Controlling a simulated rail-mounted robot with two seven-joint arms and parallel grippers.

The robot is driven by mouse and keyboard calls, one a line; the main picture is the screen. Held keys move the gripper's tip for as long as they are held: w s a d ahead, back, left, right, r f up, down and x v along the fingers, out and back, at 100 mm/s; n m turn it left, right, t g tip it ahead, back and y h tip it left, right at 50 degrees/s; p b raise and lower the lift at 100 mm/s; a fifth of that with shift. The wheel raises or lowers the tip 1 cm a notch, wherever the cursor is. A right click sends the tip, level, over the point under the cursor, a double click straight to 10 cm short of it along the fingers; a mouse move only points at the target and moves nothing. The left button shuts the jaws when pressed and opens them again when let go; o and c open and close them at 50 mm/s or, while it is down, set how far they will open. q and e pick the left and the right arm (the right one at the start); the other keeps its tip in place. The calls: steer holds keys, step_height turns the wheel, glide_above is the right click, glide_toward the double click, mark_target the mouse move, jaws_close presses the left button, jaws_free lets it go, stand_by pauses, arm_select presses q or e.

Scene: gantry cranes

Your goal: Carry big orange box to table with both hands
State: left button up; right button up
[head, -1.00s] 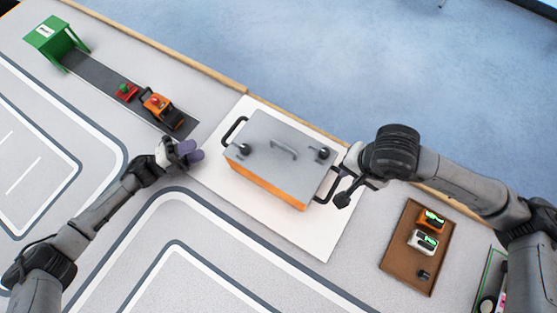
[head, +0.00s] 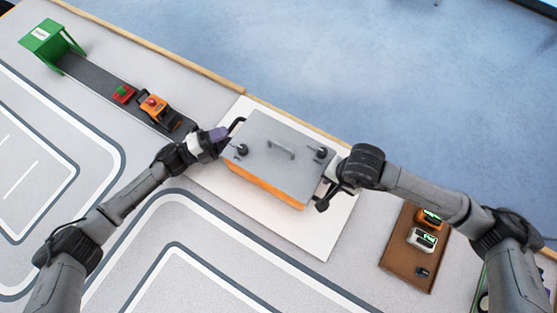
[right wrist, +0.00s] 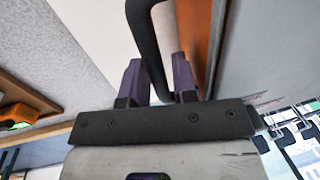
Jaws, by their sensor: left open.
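The big orange box (head: 265,187) has a grey lid with a small handle on top and a black handle at each end. It rests on a white panel (head: 312,240). My left gripper (head: 221,134) is open beside the box's left black handle (head: 236,125); I cannot tell whether they touch. My right gripper is at the right end of the box, its fingers mostly hidden by my wrist in the head view. In the right wrist view, the right gripper (right wrist: 157,78) has its fingers apart, one on each side of the black handle (right wrist: 148,35).
A brown tray (head: 408,265) with small devices lies at the right. Marked grey surface in front is mostly clear.

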arm_select(q)
steer(key=c, duration=0.4)
arm_select(e)
steer(key=c, duration=0.4)
arm_select(q)
jaws_close()
arm_select(e)
jaws_close()
arm_select(q)
steer(key=shift+r, duration=0.1)
arm_select(e)
steer(key=shift+r, duration=0.1)
